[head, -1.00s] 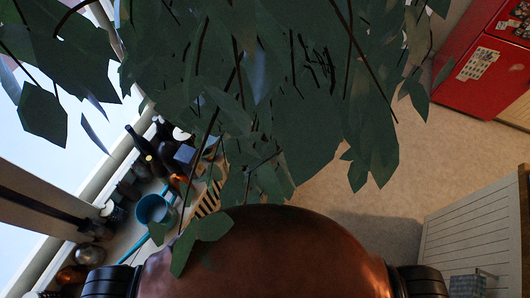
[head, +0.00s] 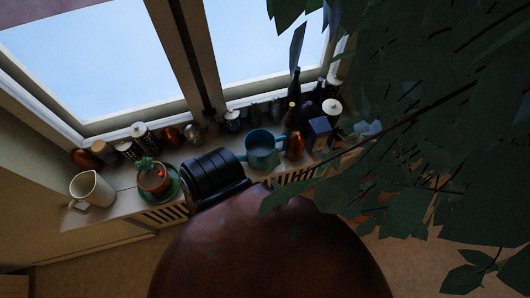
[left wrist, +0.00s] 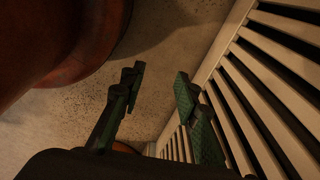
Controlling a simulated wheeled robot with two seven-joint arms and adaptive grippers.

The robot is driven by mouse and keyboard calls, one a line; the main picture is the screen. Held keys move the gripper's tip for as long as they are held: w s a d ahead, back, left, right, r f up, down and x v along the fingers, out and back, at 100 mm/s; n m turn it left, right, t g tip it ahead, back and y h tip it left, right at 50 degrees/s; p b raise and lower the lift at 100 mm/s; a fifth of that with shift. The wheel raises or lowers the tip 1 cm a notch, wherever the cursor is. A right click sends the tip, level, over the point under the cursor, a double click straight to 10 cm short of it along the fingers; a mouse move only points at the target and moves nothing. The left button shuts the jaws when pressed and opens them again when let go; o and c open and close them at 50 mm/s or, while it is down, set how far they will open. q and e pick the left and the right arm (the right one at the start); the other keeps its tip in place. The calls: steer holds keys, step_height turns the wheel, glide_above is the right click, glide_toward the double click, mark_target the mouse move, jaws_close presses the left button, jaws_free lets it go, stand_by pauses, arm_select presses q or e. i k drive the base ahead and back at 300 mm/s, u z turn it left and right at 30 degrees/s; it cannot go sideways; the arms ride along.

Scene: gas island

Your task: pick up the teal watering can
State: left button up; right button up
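The teal watering can (head: 262,158) stands on the windowsill in the head view, a little right of the middle of the row of objects. Its round open top faces up. My left gripper (left wrist: 160,76) shows only in the left wrist view. Its two fingers are apart with nothing between them, beside a pale slatted panel. The can is not visible in the left wrist view. My right gripper is not in view.
Dark bottles (head: 292,120), a blue box (head: 319,132) and a copper-coloured vessel (head: 294,146) crowd the can's right side. A potted plant (head: 153,178) and a cream pitcher (head: 92,191) stand left. Large leaves (head: 430,120) cover the right side. The slatted radiator cover (left wrist: 255,85) is beside my left gripper.

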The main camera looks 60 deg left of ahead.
mark_target(259, 144)
steer(key=u, duration=1.25)
